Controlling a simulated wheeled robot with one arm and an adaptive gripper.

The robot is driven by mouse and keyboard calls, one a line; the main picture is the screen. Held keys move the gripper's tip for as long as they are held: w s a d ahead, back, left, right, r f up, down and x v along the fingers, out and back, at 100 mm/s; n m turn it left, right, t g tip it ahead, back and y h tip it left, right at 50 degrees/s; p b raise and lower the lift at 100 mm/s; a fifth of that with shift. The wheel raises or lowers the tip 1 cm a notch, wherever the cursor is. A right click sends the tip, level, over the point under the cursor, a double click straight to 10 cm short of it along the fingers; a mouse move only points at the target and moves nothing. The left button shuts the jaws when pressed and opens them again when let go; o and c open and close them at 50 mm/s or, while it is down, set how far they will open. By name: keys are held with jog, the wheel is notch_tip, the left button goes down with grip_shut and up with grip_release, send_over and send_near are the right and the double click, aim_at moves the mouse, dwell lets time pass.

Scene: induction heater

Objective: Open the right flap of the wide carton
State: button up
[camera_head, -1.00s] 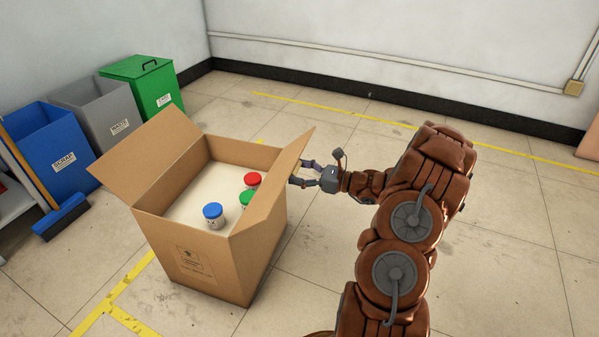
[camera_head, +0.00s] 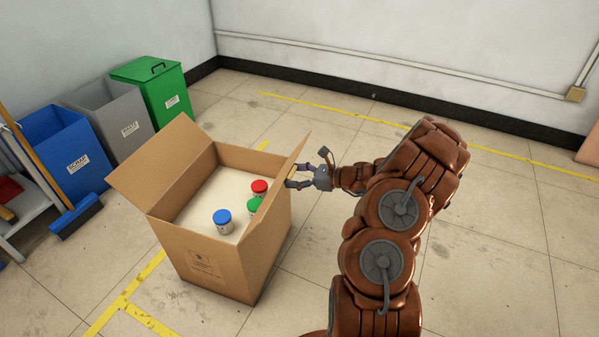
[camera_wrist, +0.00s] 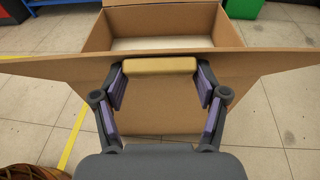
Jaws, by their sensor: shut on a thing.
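The wide carton (camera_head: 215,262) stands on the floor at centre left in the head view. Its right flap (camera_head: 276,188) stands up steeply from the right rim. The flap spans the wrist view as a broad brown panel (camera_wrist: 160,102). My gripper (camera_head: 293,178) is at the flap's outer side, shut on a yellow bar (camera_wrist: 160,65) near the flap's upper edge. The bar lies between both fingers in the wrist view. The left flap (camera_head: 160,160) is raised and leans outward to the left.
Inside the carton are jars with blue (camera_head: 222,215), red (camera_head: 260,186) and green lids on a pale surface. Blue (camera_head: 75,165), grey and green bins stand at the left, with a broom (camera_head: 75,215). The floor right of the carton is clear apart from my arm.

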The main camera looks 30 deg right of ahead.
jog(key=shift+w+a+r+p, duration=0.15)
jog(key=shift+w+r+p, duration=0.15)
jog(key=shift+p, duration=0.1)
jog(key=shift+f, duration=0.1)
jog(key=o, duration=1.7)
jog(key=shift+s, duration=0.1)
jog(key=v, duration=1.2)
jog(key=shift+r, duration=0.3)
